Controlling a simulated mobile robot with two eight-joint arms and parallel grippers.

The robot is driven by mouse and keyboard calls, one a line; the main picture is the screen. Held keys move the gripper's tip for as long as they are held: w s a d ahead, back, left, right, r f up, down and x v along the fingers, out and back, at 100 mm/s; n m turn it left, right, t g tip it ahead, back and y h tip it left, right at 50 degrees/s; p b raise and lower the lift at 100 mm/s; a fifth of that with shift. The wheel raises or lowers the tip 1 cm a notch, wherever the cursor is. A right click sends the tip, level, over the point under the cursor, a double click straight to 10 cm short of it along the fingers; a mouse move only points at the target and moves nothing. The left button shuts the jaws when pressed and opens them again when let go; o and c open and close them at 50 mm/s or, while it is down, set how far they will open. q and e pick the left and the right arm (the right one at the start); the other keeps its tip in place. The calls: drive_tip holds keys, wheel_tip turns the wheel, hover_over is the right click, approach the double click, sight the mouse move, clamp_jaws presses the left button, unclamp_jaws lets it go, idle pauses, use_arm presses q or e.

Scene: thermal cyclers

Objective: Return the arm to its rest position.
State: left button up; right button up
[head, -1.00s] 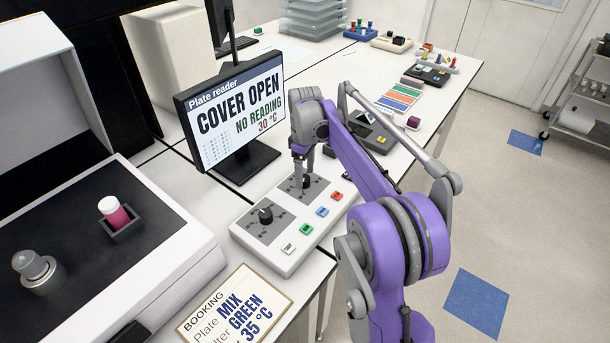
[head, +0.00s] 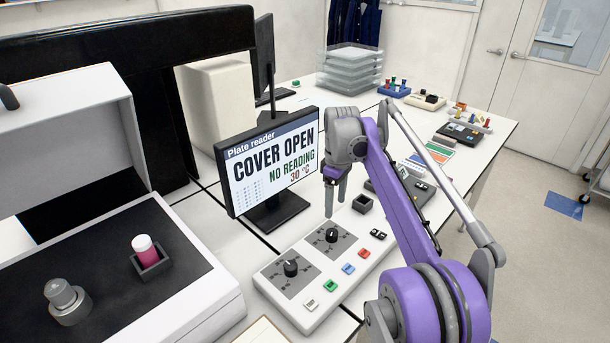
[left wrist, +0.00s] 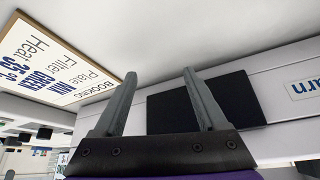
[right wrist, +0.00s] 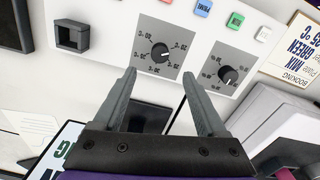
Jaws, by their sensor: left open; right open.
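My right gripper (head: 335,201) is open and empty above the white control panel (head: 318,262). It is over the far knob (head: 331,236), apart from it. In the right wrist view that knob (right wrist: 160,54) shows between and beyond the open fingertips (right wrist: 158,78), with the other knob (right wrist: 228,75) to the right. My left gripper (left wrist: 158,88) is out of the head view. The left wrist view shows it open and empty, near a booking card (left wrist: 55,62) and a dark panel (left wrist: 205,103).
The monitor (head: 268,160) behind the panel reads "COVER OPEN, NO READING, 30 °C". The open plate reader (head: 110,270) at left holds a pink-filled vial (head: 145,250) in a dark socket. An empty dark holder (head: 362,203) stands past the panel. Stacked trays (head: 350,70) stand further back.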

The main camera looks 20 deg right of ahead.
drive_tip(key=shift+a, duration=0.1)
drive_tip(key=s+a+f+m+t, duration=0.2)
drive_tip(key=s+a+f, duration=0.2)
drive_tip(key=s, duration=0.5)
drive_tip(key=s+a+f+m+t, duration=0.2)
drive_tip(key=s+a+f, duration=0.3)
drive_tip(key=s, duration=0.4)
drive_tip(key=s+a+f+m+t, duration=0.1)
drive_tip(key=s+a+f+m, duration=0.2)
drive_tip(key=s, duration=0.6)
drive_tip(key=shift+a+f+t, duration=0.2)
drive_tip(key=shift+a+f, duration=0.25)
drive_tip(key=shift+a, duration=0.25)
drive_tip(key=shift+a+f+t, duration=0.2)
drive_tip(key=shift+a+f, duration=0.25)
drive_tip(key=shift+a, duration=0.25)
